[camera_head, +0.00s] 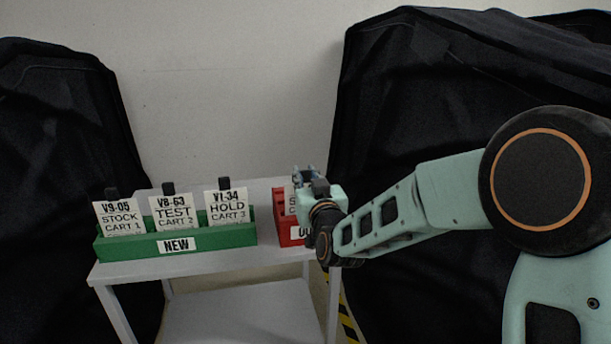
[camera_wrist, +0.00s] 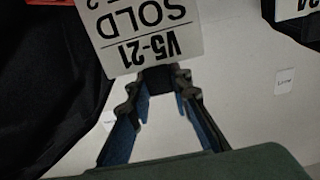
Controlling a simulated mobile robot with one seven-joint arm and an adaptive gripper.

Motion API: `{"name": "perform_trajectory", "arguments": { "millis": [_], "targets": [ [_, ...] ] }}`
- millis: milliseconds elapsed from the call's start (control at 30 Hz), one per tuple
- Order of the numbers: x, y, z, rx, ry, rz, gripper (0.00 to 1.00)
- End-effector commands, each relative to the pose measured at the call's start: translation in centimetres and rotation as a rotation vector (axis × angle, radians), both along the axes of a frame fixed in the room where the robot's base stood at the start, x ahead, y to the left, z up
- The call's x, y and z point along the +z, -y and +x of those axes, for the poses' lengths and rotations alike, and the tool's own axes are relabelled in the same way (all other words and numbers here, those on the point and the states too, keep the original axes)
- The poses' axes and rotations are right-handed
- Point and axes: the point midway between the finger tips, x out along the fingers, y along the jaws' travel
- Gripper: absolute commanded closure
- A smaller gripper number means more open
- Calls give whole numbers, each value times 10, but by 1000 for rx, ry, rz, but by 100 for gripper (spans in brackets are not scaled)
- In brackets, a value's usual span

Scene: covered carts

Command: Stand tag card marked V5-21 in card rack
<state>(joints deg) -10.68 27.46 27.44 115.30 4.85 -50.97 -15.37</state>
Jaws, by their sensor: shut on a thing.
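The tag card marked V5-21 SOLD (camera_wrist: 140,35) shows upside down in the wrist view, with a black tab on its top edge. My gripper (camera_wrist: 158,80) is shut on that tab. In the head view my gripper (camera_head: 305,178) is over the red card rack (camera_head: 280,220) and hides much of it. A white card edge (camera_head: 290,204) shows there with a letter S; I cannot tell from it whether the card stands in a slot. The green card rack (camera_head: 218,240), labelled NEW, stands to the left.
The green rack holds cards V9-05 (camera_head: 117,215), V8-63 (camera_head: 172,211) and V1-34 (camera_head: 227,206), each with a black tab. Both racks stand on a grey cart (camera_head: 125,268). Black-covered carts (camera_head: 400,110) flank it, with a pale wall behind.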

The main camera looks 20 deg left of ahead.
Motion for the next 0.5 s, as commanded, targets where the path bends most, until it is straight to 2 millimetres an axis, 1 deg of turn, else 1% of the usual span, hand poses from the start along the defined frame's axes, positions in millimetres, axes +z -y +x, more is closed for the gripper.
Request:
{"name": "perform_trajectory", "arguments": {
  "millis": [67, 333, 367, 500],
  "targets": [
    [-3, 0, 0, 0, 1, 1, 100],
    [-2, 0, 0, 0, 0, 0, 100],
    [-2, 0, 0, 0, 0, 0, 78],
    [-2, 0, 0, 0, 0, 0, 63]
  ]
}}
